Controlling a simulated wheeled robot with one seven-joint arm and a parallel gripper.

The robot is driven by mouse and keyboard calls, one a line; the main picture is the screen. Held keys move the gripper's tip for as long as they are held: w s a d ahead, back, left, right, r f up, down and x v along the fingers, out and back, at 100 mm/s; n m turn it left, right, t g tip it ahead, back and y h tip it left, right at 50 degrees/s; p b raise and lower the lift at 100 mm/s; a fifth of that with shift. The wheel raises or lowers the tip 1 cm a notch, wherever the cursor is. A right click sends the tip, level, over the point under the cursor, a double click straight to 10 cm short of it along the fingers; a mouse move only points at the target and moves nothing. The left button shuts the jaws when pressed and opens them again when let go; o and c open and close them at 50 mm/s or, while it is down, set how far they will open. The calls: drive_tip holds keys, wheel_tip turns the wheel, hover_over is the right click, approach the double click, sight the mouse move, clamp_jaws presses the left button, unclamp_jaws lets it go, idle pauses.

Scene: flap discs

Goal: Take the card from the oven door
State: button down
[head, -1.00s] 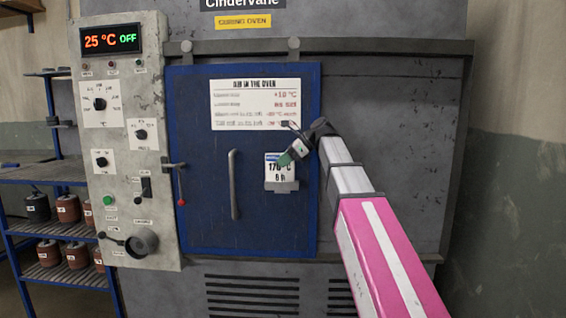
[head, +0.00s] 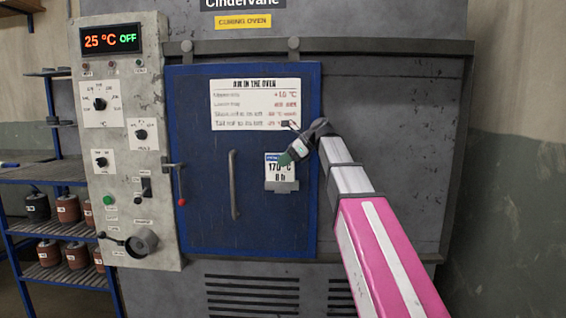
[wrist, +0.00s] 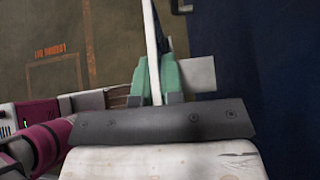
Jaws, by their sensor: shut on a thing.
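The card (head: 272,170) reads 170 °C and 8 h under a blue strip. It sits in a small grey holder (head: 281,186) on the blue oven door (head: 203,140). My gripper (head: 285,159) is at the card's upper part and covers some of it. In the wrist view the green fingers (wrist: 155,80) are shut on the card, which shows edge-on as a thin white strip (wrist: 151,30) between them. The door shows as a dark blue surface (wrist: 255,60) at the right there. The card's lower edge seems to be still in the holder.
A printed sheet (head: 255,104) is on the door above the card. A vertical handle (head: 234,185) and a red-tipped latch (head: 180,185) are left of it. The control panel (head: 128,150) reads 25 °C OFF. A shelf (head: 45,180) stands far left.

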drive_tip(key=shift+a+r, duration=0.65)
drive_tip(key=shift+r, duration=0.3)
drive_tip(key=shift+w+d+r, duration=0.1)
drive_tip(key=shift+d+r, duration=0.05)
drive_tip(key=shift+r, duration=1)
drive_tip(key=shift+d+r, duration=0.15)
drive_tip(key=shift+r, duration=1)
